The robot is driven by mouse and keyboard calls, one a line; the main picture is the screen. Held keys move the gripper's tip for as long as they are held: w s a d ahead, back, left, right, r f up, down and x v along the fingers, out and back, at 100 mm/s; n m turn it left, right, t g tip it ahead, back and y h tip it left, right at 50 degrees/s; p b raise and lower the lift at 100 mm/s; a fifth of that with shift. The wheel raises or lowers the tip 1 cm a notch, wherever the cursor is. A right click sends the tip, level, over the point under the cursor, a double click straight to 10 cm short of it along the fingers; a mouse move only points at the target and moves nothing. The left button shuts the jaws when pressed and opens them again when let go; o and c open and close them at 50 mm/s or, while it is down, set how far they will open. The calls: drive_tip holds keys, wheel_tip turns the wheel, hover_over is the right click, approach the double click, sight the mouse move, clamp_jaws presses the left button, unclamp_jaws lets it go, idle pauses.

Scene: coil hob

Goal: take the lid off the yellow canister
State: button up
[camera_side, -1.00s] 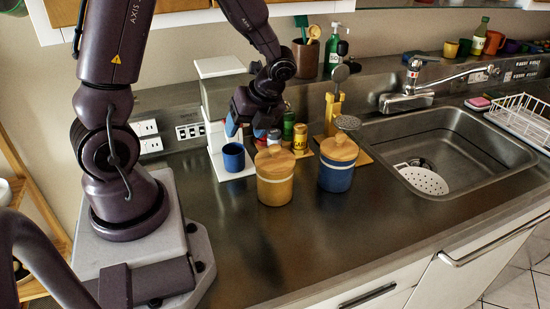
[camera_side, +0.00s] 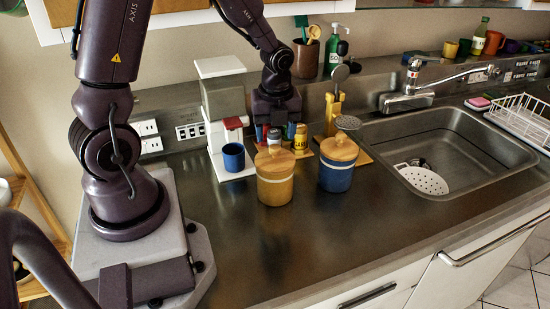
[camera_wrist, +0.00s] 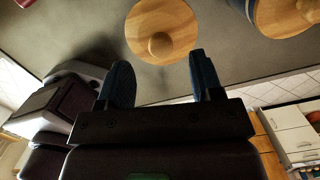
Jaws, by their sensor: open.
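The yellow canister (camera_side: 275,190) stands upright on the dark counter, its round wooden lid (camera_side: 273,162) with a knob in place on top. In the wrist view, the lid (camera_wrist: 150,22) and its knob lie just beyond the fingertips, roughly centred between them. My gripper (camera_side: 277,134) is open and empty, pointing down. In the side view it appears behind and above the lid, apart from it. Its two blue fingers also show in the wrist view (camera_wrist: 162,72). The canister's body is hidden under the lid in the wrist view.
A blue canister (camera_side: 336,180) with a similar wooden lid stands close at the right. A blue cup (camera_side: 233,157) by a white coffee machine (camera_side: 222,100) is at the left. Small jars (camera_side: 300,138) stand behind. The counter in front is clear; the sink (camera_side: 455,135) lies right.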

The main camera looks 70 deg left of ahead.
sight(275, 147)
drive_tip(key=f, duration=0.5)
drive_tip(key=shift+w+a, duration=0.1)
drive_tip(key=shift+a, duration=0.1)
drive_tip(key=shift+r, duration=0.1)
drive_tip(key=c, duration=1)
